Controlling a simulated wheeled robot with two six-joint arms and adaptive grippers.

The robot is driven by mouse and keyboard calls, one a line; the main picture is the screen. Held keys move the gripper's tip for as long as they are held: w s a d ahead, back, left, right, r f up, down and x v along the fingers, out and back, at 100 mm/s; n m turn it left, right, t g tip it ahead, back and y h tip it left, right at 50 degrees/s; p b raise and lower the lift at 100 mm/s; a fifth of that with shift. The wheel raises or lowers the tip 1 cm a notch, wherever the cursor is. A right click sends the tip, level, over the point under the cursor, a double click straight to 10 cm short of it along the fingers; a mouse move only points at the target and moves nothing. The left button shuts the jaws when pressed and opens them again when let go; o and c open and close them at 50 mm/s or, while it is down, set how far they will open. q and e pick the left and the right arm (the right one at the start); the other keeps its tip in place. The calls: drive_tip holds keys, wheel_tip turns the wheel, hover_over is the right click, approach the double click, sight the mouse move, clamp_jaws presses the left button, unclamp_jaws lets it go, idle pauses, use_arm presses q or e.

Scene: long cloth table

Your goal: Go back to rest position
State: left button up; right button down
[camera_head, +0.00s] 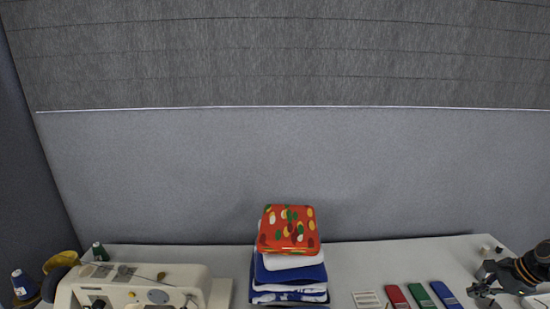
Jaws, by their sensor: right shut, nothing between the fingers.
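My right gripper (484,287) shows at the lower right edge of the head view, over the right end of the table. It is shut and holds nothing. Its arm comes in from the right edge. My left gripper is not in view. No other object belongs to this task.
A stack of folded cloths (289,270), with a red patterned one (288,229) on top, stands mid-table (400,258). A cream sewing machine (135,286) and thread spools (99,252) are at left. Red (397,296), green (420,295) and blue (445,294) items lie right of the stack.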

drive_tip(key=s+d+f+n+g+h, duration=0.3)
drive_tip(key=s+d+f+n+h, duration=0.4)
drive_tip(key=s+d+f, duration=0.85)
drive_tip(key=s+d+f+n+t+h, duration=0.1)
drive_tip(key=s+d+f+n+h, duration=0.15)
drive_tip(key=s+d+n, duration=0.45)
drive_tip(key=s+d+f+n+h, duration=0.2)
drive_tip(key=s+d+n+h, duration=0.2)
drive_tip(key=s+n, duration=0.7)
drive_tip(key=s+a+f+m+y, duration=0.1)
drive_tip(key=s+a+f+y, duration=0.15)
drive_tip(key=a+f, duration=0.85)
drive_tip(key=s+a+f+m+y, duration=0.1)
drive_tip(key=s+a+f+y, duration=0.15)
drive_tip(key=a+f, duration=0.85)
drive_tip(key=s+a+f+m+y, duration=0.1)
drive_tip(key=a+f, duration=0.2)
drive_tip(key=a, duration=0.9)
drive_tip(key=s+a+f+g+y, duration=0.1)
drive_tip(key=a+f+y, duration=0.15)
drive_tip(key=a, duration=0.85)
drive_tip(key=s+a+f+m+y, duration=0.1)
drive_tip(key=s+a+f, duration=0.15)
drive_tip(key=a, duration=0.95)
wheel_tip(320, 180, down, 8)
drive_tip(key=b, duration=0.7)
drive_tip(key=shift+w+a+f, duration=0.15)
drive_tip(key=shift+w+f, duration=0.05)
drive_tip(key=shift+w, duration=0.2)
